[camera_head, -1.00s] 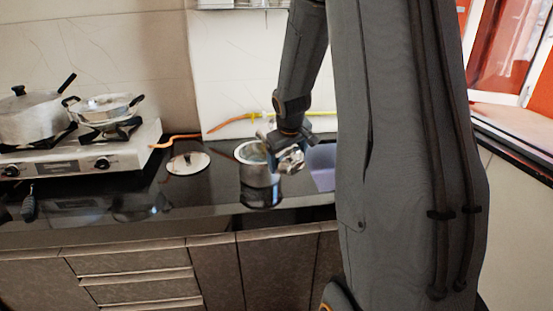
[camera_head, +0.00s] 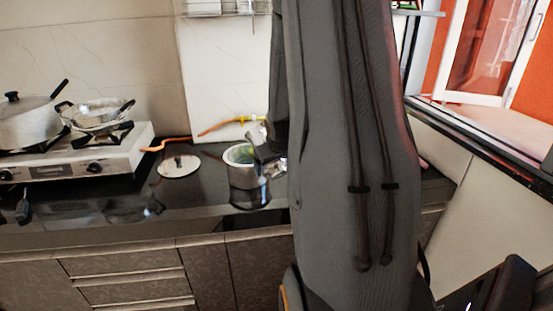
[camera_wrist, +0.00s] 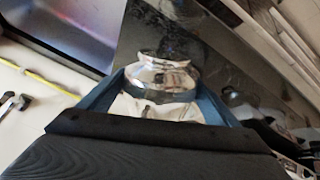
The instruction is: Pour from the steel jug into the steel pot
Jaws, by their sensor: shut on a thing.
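The steel pot (camera_head: 247,176) stands upright and open on the black counter, with something greenish inside its rim. The shiny steel jug (camera_wrist: 165,107) is between the blue fingers of my gripper (camera_wrist: 158,92), which is shut on its body. The jug's flared mouth (camera_wrist: 167,62) points away from my wrist. I cannot tell whether jug and pot touch or whether anything flows.
A lid (camera_head: 179,166) lies on the counter left of the pot. A stove (camera_head: 90,158) with a big pot (camera_head: 28,122) and a pan (camera_head: 97,116) is farther left. A sink (camera_wrist: 70,28) shows in the wrist view. Orange and yellow hoses (camera_head: 222,124) run along the wall.

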